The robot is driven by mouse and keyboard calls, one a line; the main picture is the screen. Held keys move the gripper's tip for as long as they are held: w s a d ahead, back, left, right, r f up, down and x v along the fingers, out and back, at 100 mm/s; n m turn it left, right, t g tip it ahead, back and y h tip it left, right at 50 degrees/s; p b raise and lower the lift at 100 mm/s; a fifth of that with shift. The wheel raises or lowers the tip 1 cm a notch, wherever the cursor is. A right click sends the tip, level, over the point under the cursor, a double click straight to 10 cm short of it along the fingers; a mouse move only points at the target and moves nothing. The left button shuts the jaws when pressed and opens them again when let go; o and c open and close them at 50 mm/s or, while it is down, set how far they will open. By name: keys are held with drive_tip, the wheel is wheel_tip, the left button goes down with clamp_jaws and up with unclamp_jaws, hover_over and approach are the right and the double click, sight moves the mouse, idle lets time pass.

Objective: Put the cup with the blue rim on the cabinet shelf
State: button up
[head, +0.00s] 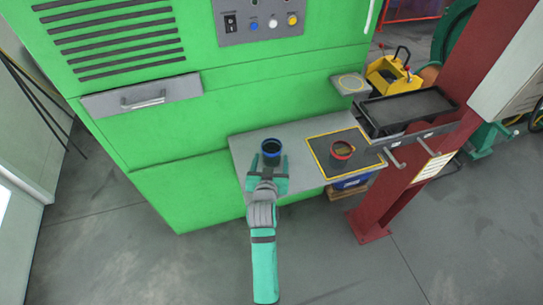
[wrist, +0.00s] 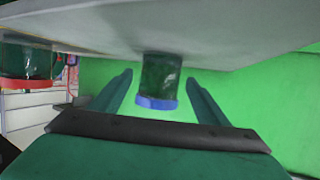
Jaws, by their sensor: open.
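The cup with the blue rim (head: 271,147) is dark and stands upright on the grey ledge (head: 240,153) in front of the green cabinet (head: 185,175). My gripper (head: 268,164) is open at the cup's near side, with a finger toward each side. In the wrist view, which looks upside down, the blue-rimmed cup (wrist: 158,82) shows between the spread fingers of my gripper (wrist: 160,77), with gaps on both sides. A small grey shelf (head: 338,83) with a yellow ring juts from the cabinet at the upper right.
A red-rimmed cup (head: 342,150) stands in the yellow-outlined area to the right; it also shows in the wrist view (wrist: 27,68). A black tray (head: 408,107) and a red column (head: 400,185) are farther right. A drawer-like box (head: 143,97) juts out left.

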drive_tip(key=v, duration=0.7)
drive_tip(key=shift+s+r, duration=0.1)
drive_tip(key=shift+s, duration=0.25)
drive_tip(key=s+f+n+y, duration=0.1)
drive_tip(key=s+f, duration=0.2)
drive_tip(key=s, duration=1.1)
drive_tip(key=s+f, duration=0.2)
drive_tip(key=s, duration=1.2)
drive_tip(key=s+d+r+t, duration=0.1)
drive_tip(key=s+r, duration=0.3)
drive_tip(key=s, duration=0.6)
drive_tip(key=shift+r, duration=0.15)
